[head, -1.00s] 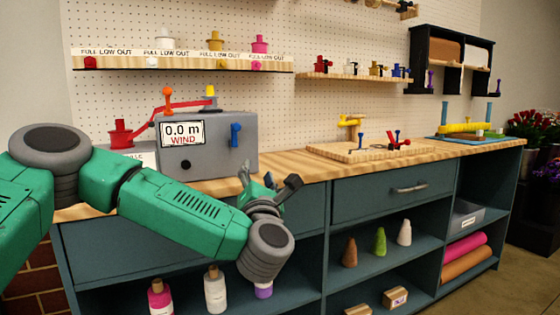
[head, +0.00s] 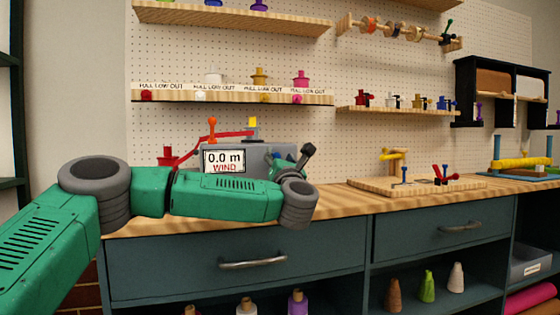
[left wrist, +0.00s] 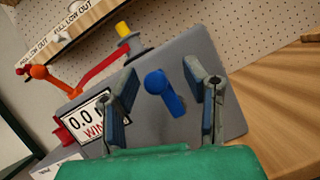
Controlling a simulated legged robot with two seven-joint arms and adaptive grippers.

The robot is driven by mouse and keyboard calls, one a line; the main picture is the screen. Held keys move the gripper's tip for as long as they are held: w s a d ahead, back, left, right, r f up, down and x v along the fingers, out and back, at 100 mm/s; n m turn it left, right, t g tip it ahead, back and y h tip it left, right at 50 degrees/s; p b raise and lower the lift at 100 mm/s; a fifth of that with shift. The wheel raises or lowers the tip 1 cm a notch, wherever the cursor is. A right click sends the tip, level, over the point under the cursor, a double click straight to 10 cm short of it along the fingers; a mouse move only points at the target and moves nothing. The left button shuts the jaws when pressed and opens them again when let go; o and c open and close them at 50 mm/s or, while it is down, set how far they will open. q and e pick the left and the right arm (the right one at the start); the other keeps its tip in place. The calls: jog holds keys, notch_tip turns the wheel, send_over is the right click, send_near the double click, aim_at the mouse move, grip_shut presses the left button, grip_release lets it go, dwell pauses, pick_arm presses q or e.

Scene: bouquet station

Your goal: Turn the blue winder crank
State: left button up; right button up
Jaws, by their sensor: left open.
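The blue winder crank (left wrist: 164,92) is on the grey face of the winder box (left wrist: 192,132) in the left wrist view. It appears between the two fingers of my left gripper (left wrist: 162,74), which is open and empty. I cannot tell how far the fingertips are from the crank. In the head view the winder box (head: 240,154) stands on the bench, its display reading "0.0 m WIND". My left gripper (head: 297,158) is at the box's right part there and hides the crank. My right gripper is not in view.
A red arm (head: 216,137) with an orange knob (head: 212,128) and a yellow-topped post (head: 253,125) are above the winder. A shelf (head: 235,98) with pull knobs hangs behind. The wooden bench top (head: 335,205) is clear to the right, before a pegged board (head: 415,186).

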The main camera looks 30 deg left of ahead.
pick_arm(q)
jog(key=shift+w+a, duration=0.25)
jog(key=shift+a, duration=0.8)
jog(key=shift+d, duration=0.2)
jog(key=c, duration=0.9)
jog(key=shift+w+d, duration=0.1)
jog(key=shift+d, duration=0.15)
grip_shut()
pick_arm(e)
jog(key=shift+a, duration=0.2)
pick_arm(q)
jog(key=shift+a, duration=0.1)
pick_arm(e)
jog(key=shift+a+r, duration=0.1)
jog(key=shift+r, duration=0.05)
